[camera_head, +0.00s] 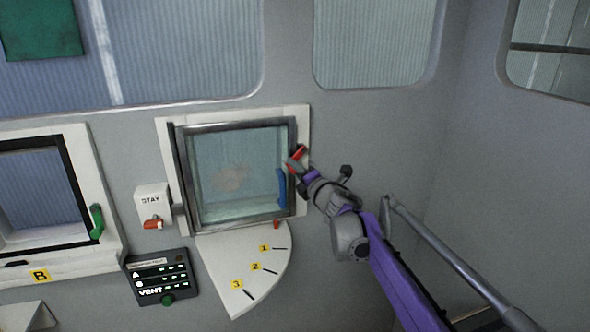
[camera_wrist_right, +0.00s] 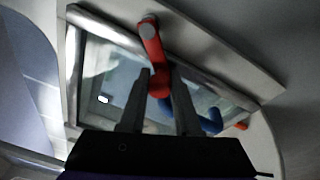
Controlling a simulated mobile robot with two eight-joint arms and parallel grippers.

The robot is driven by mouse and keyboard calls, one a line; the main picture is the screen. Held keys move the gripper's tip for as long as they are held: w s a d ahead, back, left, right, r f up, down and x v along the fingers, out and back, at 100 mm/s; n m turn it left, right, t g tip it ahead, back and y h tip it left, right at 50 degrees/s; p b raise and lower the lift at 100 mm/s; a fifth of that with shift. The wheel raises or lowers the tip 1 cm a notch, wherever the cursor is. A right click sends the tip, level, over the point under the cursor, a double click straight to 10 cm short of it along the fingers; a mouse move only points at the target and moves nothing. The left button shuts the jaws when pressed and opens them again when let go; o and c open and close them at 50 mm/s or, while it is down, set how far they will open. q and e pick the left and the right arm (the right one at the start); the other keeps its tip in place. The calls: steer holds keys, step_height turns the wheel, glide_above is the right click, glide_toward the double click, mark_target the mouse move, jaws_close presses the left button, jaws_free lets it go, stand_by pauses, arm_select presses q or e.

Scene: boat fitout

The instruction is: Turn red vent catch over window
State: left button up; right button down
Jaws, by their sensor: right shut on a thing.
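The red vent catch (camera_head: 298,153) sits on the right side of the vent window's frame (camera_head: 303,122) in the head view. In the right wrist view the red catch (camera_wrist_right: 152,45) runs from a round pivot on the frame down to its free end between the fingers. My right gripper (camera_head: 291,165) comes in from the right and is shut on the catch's free end; its two dark fingers (camera_wrist_right: 160,90) stand on either side of it. A blue handle (camera_head: 282,188) is on the window's right edge, below the gripper. My left gripper is not in view.
A white quadrant plate (camera_head: 224,262) marked 1, 2, 3 juts out below the window. A STAY box (camera_head: 152,205) with a red lever is at the left, above a VENT panel (camera_head: 162,279). Another window (camera_head: 40,190) with a green handle is farther left. Bare wall lies right of the window.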

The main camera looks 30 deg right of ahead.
steer(key=shift+a+r, duration=0.1)
steer(key=m, duration=0.2)
steer(key=a+r+m, duration=0.1)
steer(key=m, duration=0.1)
steer(key=shift+w+r+t, duration=0.1)
steer(key=shift+r+t, duration=0.05)
steer(key=shift+t, duration=0.25)
steer(key=shift+a+r+m+t+h+p, duration=0.15)
steer(key=shift+r+m+h+p, duration=0.3)
steer(key=shift+m, duration=0.9)
steer(key=shift+r+m+t+h+p, duration=0.15)
steer(key=shift+r+m, duration=0.45)
steer(key=shift+m, duration=0.75)
steer(key=shift+r, duration=0.1)
steer(key=c, duration=0.6)
jaws_free()
steer(key=shift+w, duration=0.1)
steer(key=shift+c, duration=0.2)
steer(key=shift+s+f, duration=0.2)
steer(key=shift+s, duration=0.2)
steer(key=s+a+f+b, duration=0.1)
steer(key=s+b, duration=0.1)
steer(key=s, duration=0.8)
